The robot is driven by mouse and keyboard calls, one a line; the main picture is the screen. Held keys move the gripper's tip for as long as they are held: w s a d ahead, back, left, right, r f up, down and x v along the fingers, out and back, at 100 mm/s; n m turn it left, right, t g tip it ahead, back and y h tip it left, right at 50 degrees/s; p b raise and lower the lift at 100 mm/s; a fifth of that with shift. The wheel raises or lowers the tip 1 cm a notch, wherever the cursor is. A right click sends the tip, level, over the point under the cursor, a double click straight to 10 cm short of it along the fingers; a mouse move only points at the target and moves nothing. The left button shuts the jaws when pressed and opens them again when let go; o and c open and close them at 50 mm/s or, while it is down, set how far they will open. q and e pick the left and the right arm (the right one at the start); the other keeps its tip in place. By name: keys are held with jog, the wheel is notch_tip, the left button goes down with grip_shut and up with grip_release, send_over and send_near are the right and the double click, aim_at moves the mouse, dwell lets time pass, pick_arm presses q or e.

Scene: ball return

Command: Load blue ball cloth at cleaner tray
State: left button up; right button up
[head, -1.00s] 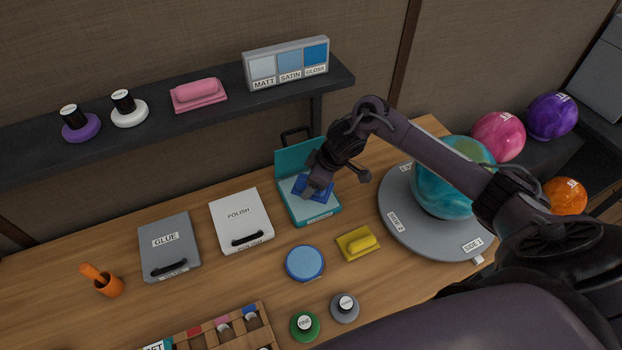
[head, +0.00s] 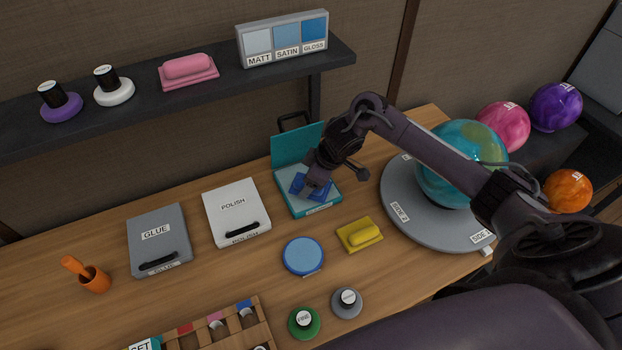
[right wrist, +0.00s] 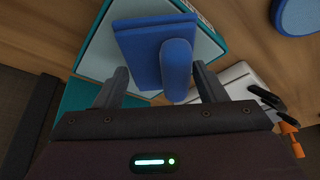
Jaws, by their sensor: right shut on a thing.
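The blue cloth (head: 299,187), a flat pad with a raised grip, is over the open teal cleaner tray (head: 321,207). The tray's teal lid (head: 297,147) stands up behind it. In the right wrist view the cloth (right wrist: 143,48) lies over the pale inside of the tray (right wrist: 98,52). My right gripper (head: 312,186) is at the cloth, and its fingers (right wrist: 165,82) are shut on it. I cannot tell whether the cloth touches the tray floor. The blue-green ball (head: 458,150) sits on the grey turntable (head: 420,222), partly behind my right arm. My left gripper is out of view.
The shut polish case (head: 232,205) and glue case (head: 155,235) stand left of the tray. A round blue pad (head: 303,256) and a yellow block (head: 360,236) lie in front. A dark shelf (head: 200,106) overhangs the back. Bare wood separates these items.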

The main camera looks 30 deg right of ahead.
jog(key=shift+f, duration=0.5)
dwell(0.6)
jog(key=shift+s+f, duration=0.1)
jog(key=shift+f, duration=0.05)
dwell(1.7)
notch_tip(320, 180, up, 7)
jog(key=p, duration=0.8)
dwell(0.5)
dwell(0.4)
